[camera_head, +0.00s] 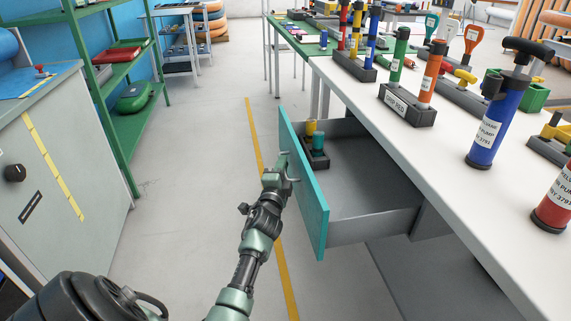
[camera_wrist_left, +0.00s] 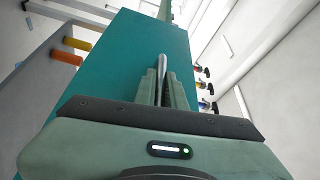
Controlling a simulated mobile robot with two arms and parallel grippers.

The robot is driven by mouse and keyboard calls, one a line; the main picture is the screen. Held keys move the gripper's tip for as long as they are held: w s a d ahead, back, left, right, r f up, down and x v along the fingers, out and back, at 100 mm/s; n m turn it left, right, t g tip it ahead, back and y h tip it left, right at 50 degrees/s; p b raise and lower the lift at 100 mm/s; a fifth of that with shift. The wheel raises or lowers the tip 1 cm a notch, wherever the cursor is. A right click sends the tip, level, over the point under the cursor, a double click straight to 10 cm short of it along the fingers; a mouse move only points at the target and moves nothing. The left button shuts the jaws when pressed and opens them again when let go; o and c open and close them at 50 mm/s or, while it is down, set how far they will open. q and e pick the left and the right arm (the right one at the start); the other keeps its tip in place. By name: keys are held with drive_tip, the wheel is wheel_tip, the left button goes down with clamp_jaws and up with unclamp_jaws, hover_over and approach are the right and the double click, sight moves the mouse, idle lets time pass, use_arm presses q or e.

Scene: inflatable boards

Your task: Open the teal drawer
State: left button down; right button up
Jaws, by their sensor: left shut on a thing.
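The teal drawer (camera_head: 305,190) stands pulled out from under the white workbench, so its grey inside shows. A dark holder (camera_head: 315,158) with a yellow and a teal cylinder sits inside, near the front panel. My left gripper (camera_head: 285,165) is at the outer face of the teal front. In the left wrist view the teal front panel (camera_wrist_left: 120,65) fills much of the picture. There my left gripper (camera_wrist_left: 162,85) is shut on the metal bar handle (camera_wrist_left: 162,66). My right gripper is in neither view.
The white workbench (camera_head: 470,215) on the right carries hand pumps, including a blue one (camera_head: 495,120), and tool blocks. A green shelf (camera_head: 125,100) and a grey cabinet (camera_head: 60,170) stand on the left. The floor (camera_head: 190,180) between them is clear.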

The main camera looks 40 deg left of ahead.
use_arm(q)
drive_tip(key=shift+a+r, duration=0.1)
drive_tip(key=shift+a, duration=0.05)
drive_tip(key=c, duration=1.5)
unclamp_jaws()
